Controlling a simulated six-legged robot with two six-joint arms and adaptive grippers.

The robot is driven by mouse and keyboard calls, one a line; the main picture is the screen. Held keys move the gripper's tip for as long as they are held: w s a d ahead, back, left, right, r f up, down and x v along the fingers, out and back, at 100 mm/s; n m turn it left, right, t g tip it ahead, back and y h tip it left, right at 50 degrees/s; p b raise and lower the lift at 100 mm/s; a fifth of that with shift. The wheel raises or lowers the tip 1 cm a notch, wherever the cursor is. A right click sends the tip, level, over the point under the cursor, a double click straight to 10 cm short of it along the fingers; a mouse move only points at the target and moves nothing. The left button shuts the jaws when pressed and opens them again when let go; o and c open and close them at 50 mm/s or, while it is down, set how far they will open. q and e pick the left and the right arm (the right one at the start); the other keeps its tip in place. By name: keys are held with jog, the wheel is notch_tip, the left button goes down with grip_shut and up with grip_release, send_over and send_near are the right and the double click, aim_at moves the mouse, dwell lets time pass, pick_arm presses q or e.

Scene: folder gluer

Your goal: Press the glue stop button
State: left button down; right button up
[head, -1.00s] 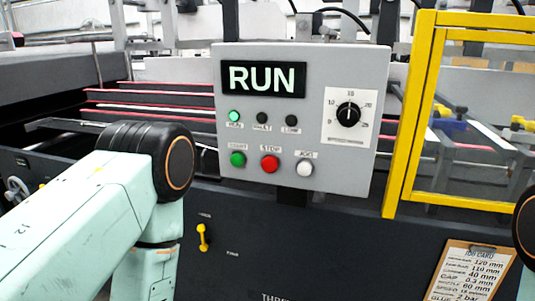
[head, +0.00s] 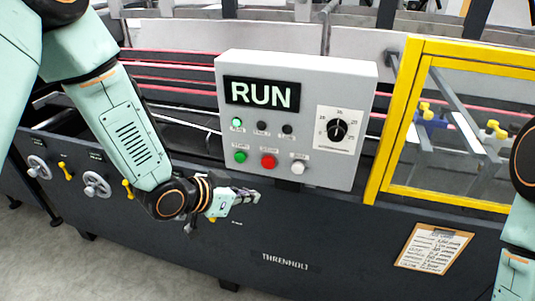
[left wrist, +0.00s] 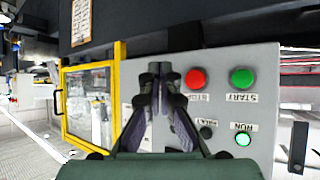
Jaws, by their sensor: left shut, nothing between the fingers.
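The grey control panel (head: 292,184) has a red button (head: 268,161) in its lower row, between a green START button (head: 240,157) and a white button (head: 299,168). In the left wrist view, which is upside down, the red button (left wrist: 196,78) has a STOP label beside it. The display (head: 261,94) reads RUN and a green lamp (head: 237,122) is lit. My left gripper (head: 256,196) is shut and empty, below and slightly left of the red button in the head view. Its fingertips (left wrist: 155,68) appear left of the button in the wrist view. My right gripper is out of view.
A black dial (head: 337,130) sits at the panel's right. A yellow-framed guard (head: 383,150) stands right of the panel. A clipboard (head: 433,247) hangs on the dark machine front. Handwheels (head: 97,184) and yellow levers project at the left.

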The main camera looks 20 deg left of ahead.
aim_at(268, 163)
pick_arm(q)
jog(key=shift+w, duration=0.1)
jog(key=shift+w, duration=0.1)
jog(key=w, duration=0.8)
jog(key=shift+w, duration=0.25)
jog(key=shift+d, duration=0.1)
jog(key=shift+w, duration=0.15)
dwell(1.3)
jog(key=shift+w, duration=0.25)
